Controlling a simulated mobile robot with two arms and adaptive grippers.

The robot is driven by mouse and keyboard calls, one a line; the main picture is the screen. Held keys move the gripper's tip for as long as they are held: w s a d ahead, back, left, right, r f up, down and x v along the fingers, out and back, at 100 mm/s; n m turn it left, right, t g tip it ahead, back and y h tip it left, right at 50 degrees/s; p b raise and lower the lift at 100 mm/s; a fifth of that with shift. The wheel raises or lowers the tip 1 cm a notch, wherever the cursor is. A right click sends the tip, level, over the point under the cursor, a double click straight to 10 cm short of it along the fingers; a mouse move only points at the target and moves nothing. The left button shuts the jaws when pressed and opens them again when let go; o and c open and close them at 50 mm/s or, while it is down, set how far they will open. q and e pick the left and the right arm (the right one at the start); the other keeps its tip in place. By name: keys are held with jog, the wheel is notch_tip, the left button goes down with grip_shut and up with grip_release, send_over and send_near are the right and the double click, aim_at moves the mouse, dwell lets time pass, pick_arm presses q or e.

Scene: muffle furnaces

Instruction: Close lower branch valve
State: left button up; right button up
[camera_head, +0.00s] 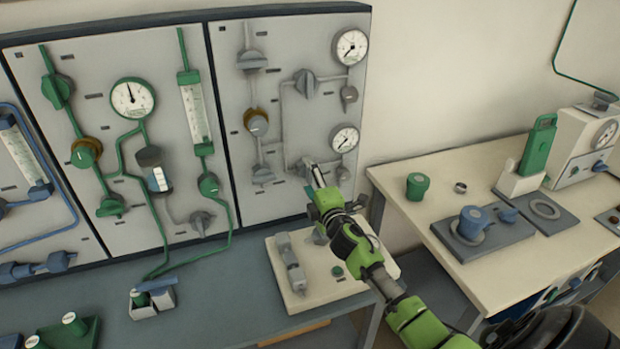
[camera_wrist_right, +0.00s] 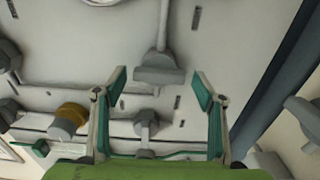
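The lower branch valve is a grey knob low on the right-hand grey panel (camera_head: 285,50). In the right wrist view the valve (camera_wrist_right: 158,70) sits ahead, in the gap between the fingertips, with a pipe running from it. In the head view it is mostly hidden behind my right gripper (camera_head: 313,174). That gripper, with green finger pads, reaches the panel's lower right part. In the wrist view my right gripper (camera_wrist_right: 160,84) is open, one finger on each side of the valve; no contact can be made out. My left gripper is not in view.
Another grey valve (camera_wrist_right: 147,125) and an ochre-collared one (camera_wrist_right: 70,118) lie nearby on the panel. The upper branch valve (camera_head: 305,83) and lower gauge (camera_head: 345,138) are above. A pale board (camera_head: 325,285) with fittings lies below my arm; a cream bench (camera_head: 400,180) stands right.

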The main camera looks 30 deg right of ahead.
jog(key=shift+s, duration=0.15)
jog(key=v, duration=1.1)
jog(key=shift+s+a, duration=0.2)
jog(key=shift+s, duration=0.15)
